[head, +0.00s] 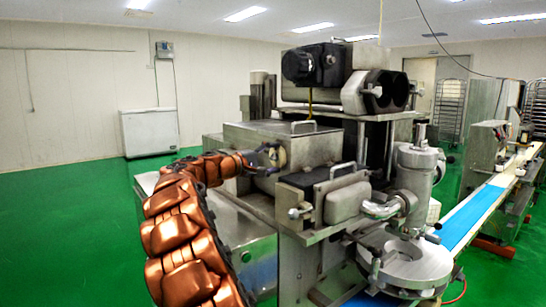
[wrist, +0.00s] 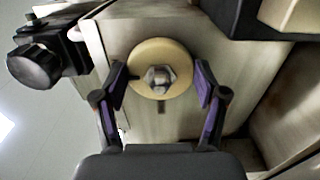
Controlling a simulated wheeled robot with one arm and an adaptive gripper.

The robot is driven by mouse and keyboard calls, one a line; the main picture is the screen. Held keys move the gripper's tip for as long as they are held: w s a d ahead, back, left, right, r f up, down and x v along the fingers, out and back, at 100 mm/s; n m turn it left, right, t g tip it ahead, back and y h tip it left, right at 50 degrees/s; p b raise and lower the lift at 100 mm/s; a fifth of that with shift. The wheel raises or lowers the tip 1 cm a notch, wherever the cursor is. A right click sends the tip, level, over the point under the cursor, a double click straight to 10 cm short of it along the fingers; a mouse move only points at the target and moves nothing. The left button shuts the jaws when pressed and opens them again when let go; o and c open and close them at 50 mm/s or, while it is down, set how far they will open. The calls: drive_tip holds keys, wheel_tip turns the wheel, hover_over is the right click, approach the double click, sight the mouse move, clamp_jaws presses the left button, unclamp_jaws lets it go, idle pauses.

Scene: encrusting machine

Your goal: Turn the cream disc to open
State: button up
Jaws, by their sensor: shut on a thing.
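The cream disc (wrist: 160,51) is round, with a metal hex nut at its centre, and sits on the metal side of the machine in the wrist view. My gripper (wrist: 161,80) is shut on the disc, with one dark and purple finger at its left edge and the other at its right edge. In the head view, my gripper (head: 266,158) reaches the side of the machine's metal box, where the cream disc (head: 281,157) shows small and partly hidden behind the fingers.
The steel encrusting machine (head: 265,135) has a handled lid above the disc. A black knob (wrist: 36,64) juts out at the left in the wrist view. A conveyor with a blue belt (head: 465,222) runs at the right. Green floor is clear at the left.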

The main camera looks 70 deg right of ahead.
idle(0.4)
drive_tip(key=o, duration=1.2)
drive_tip(key=shift+c, duration=0.2)
drive_tip(key=v, duration=1.2)
